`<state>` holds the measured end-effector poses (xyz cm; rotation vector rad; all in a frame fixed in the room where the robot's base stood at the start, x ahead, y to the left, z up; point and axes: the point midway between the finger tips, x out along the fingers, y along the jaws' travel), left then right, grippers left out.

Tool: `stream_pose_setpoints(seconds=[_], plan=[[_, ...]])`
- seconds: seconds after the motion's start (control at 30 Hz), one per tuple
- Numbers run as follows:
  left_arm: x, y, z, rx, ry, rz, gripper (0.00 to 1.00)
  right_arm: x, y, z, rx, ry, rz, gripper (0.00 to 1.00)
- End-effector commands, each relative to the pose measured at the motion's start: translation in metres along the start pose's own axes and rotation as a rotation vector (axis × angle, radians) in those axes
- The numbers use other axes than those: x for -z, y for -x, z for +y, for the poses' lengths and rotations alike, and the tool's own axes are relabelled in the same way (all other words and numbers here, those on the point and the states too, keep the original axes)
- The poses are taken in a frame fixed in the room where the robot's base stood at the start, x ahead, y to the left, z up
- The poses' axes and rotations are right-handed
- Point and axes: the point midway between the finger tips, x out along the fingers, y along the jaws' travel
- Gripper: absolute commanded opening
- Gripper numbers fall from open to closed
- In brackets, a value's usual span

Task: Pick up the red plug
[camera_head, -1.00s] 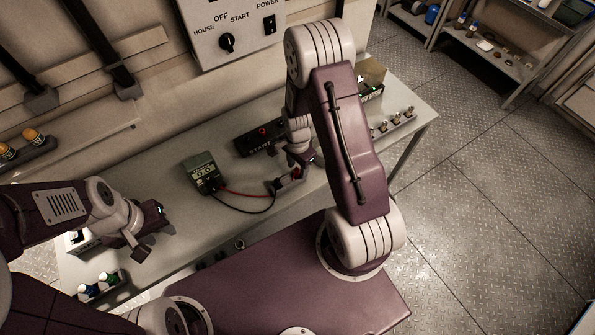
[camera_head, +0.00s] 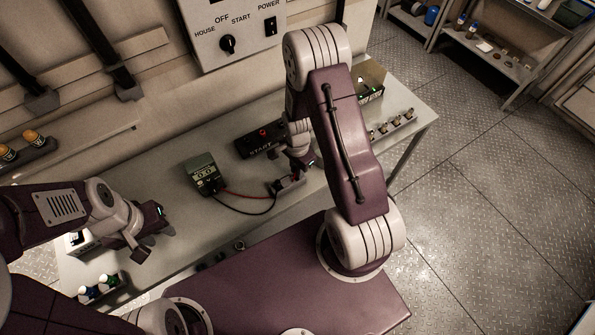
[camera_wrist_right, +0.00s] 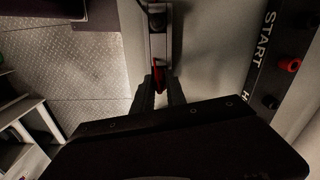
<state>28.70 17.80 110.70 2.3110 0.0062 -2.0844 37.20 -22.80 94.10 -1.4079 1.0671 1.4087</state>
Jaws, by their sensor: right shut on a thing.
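The red plug (camera_wrist_right: 158,76) is between the fingertips of my right gripper (camera_wrist_right: 161,88) in the right wrist view. The gripper is shut on it. In the head view my right gripper (camera_head: 304,163) is just above the small grey holder (camera_head: 290,184) on the bench, and the plug is mostly hidden there. I cannot tell whether the plug is clear of the holder. My left gripper (camera_head: 155,240) is open and empty over the left part of the bench.
A meter (camera_head: 201,173) with red and black leads lies left of the holder. A black START box (camera_head: 259,142) is behind it. Small fittings (camera_head: 393,124) stand at the bench's right end. Blue and green items (camera_head: 99,287) are at the front left.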

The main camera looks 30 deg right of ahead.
Motion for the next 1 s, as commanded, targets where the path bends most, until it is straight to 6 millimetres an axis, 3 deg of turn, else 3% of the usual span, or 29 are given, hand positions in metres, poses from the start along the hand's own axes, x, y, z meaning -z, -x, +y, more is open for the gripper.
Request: stream_pose_setpoints(seconds=[0.2, 0.6, 0.8, 1.0], plan=[[-0.001, -0.009, 0.0, 0.0, 0.0, 0.0, 0.36, 0.003, 0.034, 0.0, 0.006, -0.002, 0.002, 0.0], [-0.003, -0.024, -0.001, 0.0, 0.0, 0.0, 0.36, 0.078, 0.087, 0.055, 0.003, -0.006, 0.003, 0.0], [-0.003, -0.026, -0.001, 0.0, 0.0, 0.0, 0.36, 0.094, 0.1, 0.066, 0.001, -0.001, 0.001, 0.0], [-0.003, -0.025, -0.001, 0.0, 0.0, 0.0, 0.36, 0.096, 0.102, 0.068, 0.0, 0.0, 0.0, 0.0]])
